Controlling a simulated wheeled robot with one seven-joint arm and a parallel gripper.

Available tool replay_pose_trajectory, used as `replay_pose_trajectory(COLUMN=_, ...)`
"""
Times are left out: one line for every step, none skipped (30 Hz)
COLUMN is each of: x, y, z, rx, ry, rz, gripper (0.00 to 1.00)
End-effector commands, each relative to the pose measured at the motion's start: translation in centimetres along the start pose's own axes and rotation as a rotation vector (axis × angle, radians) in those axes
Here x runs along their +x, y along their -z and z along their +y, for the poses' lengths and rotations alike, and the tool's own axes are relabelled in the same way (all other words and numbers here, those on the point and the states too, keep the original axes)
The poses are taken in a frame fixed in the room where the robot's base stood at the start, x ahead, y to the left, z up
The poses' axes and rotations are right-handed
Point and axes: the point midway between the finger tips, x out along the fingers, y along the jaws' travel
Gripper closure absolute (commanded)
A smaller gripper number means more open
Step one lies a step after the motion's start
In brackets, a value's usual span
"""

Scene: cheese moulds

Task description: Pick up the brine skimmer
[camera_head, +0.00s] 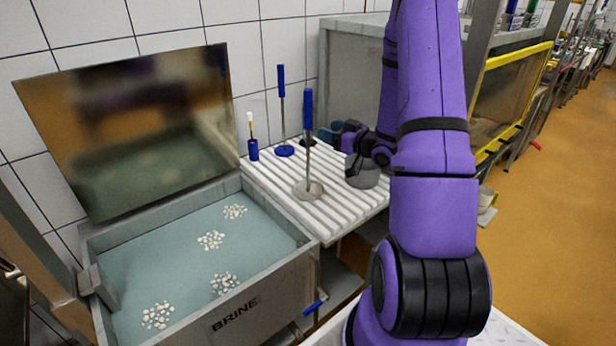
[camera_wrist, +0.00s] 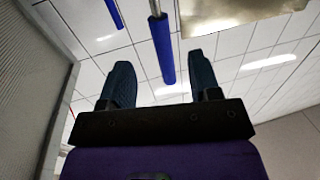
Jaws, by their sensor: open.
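A long-handled tool, which looks like the brine skimmer, stands upright on the ribbed draining board (camera_head: 345,205). It has a grey round head (camera_head: 308,191), a thin metal rod and a blue handle (camera_head: 307,106). A second upright tool with a blue handle (camera_head: 281,80) and a blue round base stands behind it. My gripper (camera_head: 322,135) is open and empty behind and right of the skimmer's rod, partly hidden by my wrist. In the wrist view, a blue handle (camera_wrist: 162,50) appears between the open fingers, beyond their tips and untouched. Another blue handle (camera_wrist: 115,12) is further left.
A brine tank (camera_head: 275,292) with a raised lid (camera_head: 130,130) stands left of the board, with white clumps in it. A small blue cup (camera_head: 253,152) holds a thin tool by the tiled wall. A grey rounded object (camera_head: 367,174) lies under my wrist.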

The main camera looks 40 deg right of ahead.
Motion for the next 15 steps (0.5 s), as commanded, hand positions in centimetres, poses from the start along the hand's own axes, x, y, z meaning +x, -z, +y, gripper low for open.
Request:
replay_pose_trajectory(x=0.5, y=0.0, z=0.0, rx=-0.001, ry=0.002, rz=0.001, gripper=0.43)
replay_pose_trajectory(x=0.8, y=0.1, z=0.0, rx=-0.002, ry=0.002, rz=0.001, gripper=0.43)
replay_pose_trajectory(x=1.3, y=0.1, z=0.0, rx=-0.003, ry=0.002, rz=0.002, gripper=0.43)
replay_pose_trajectory(x=1.8, y=0.1, z=-0.1, rx=-0.003, ry=0.003, rz=0.002, gripper=0.43)
replay_pose_trajectory(x=2.2, y=0.1, z=-0.1, rx=-0.003, ry=0.004, rz=0.002, gripper=0.43)
replay_pose_trajectory(x=2.8, y=0.1, z=-0.1, rx=-0.002, ry=0.003, rz=0.001, gripper=0.43)
replay_pose_trajectory(x=3.3, y=0.1, z=-0.1, rx=-0.003, ry=0.002, rz=0.001, gripper=0.43)
replay_pose_trajectory(x=3.8, y=0.1, z=-0.1, rx=-0.003, ry=0.003, rz=0.001, gripper=0.43)
replay_pose_trajectory(x=4.3, y=0.1, z=-0.1, rx=-0.002, ry=0.003, rz=0.001, gripper=0.43)
replay_pose_trajectory(x=4.6, y=0.1, z=-0.1, rx=-0.002, ry=0.002, rz=0.001, gripper=0.43)
replay_pose_trajectory(x=4.9, y=0.1, z=-0.1, rx=-0.002, ry=0.001, rz=0.0, gripper=0.43)
replay_pose_trajectory(x=5.2, y=0.1, z=0.0, rx=-0.002, ry=0.001, rz=0.0, gripper=0.43)
replay_pose_trajectory(x=5.3, y=0.1, z=0.0, rx=-0.002, ry=0.0, rz=0.0, gripper=0.43)
replay_pose_trajectory(x=5.5, y=0.1, z=0.0, rx=-0.002, ry=0.0, rz=0.0, gripper=0.43)
replay_pose_trajectory(x=5.7, y=0.1, z=0.0, rx=-0.002, ry=0.001, rz=0.0, gripper=0.43)
